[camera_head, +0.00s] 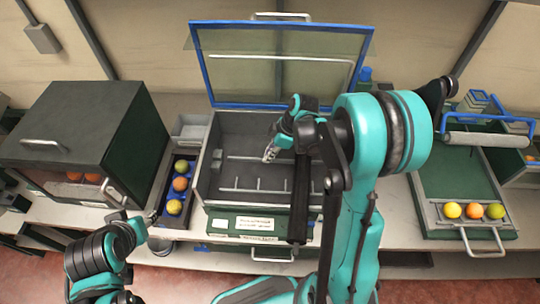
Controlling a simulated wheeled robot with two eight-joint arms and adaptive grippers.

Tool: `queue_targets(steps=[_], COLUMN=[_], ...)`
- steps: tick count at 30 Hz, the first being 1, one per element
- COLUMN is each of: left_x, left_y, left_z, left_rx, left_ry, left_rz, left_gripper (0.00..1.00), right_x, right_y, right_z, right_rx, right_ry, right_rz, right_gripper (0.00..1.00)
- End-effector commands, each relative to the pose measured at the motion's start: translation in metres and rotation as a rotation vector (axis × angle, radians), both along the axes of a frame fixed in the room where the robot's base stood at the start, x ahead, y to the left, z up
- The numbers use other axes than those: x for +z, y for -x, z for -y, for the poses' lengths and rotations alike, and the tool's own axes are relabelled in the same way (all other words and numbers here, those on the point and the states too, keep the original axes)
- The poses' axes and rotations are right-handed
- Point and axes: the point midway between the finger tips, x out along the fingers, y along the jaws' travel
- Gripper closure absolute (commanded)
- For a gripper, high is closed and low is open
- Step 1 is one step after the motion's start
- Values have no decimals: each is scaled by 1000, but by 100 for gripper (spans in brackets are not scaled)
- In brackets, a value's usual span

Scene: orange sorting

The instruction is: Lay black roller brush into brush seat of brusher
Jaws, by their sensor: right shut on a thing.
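The brusher (203,165) is an open grey box in the middle, with its blue-framed clear lid raised. Low upright brackets (258,184) stand inside it; I cannot tell which of them form the brush seat. The black roller brush (299,205) lies lengthwise over the box's right part, its near end at the front edge. My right gripper (270,153) is over the box near the roller's far end and is shut on the roller; the contact is partly hidden by my arm. My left gripper (151,217) is at lower left, by the fruit tray, its fingers too small to read.
A narrow tray (163,222) with several fruits stands left of the brusher, beside a dark green cabinet (75,130) with oranges inside. At right is a green board (450,175) with fruits along its front and a white roller (487,139) at its back.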

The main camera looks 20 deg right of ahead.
Motion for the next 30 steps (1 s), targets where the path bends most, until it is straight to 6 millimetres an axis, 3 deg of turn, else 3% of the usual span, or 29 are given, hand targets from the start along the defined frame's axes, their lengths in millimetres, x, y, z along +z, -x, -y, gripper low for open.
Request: queue_targets(steps=[30], left_x=[-4], left_y=[0], left_z=[0], left_rx=[0], left_ry=[0], left_rz=[0], left_gripper=[59], right_x=[-2], right_y=[-21], right_z=[-6], right_rx=[0], right_ry=[0], right_rz=[2], right_gripper=[100])
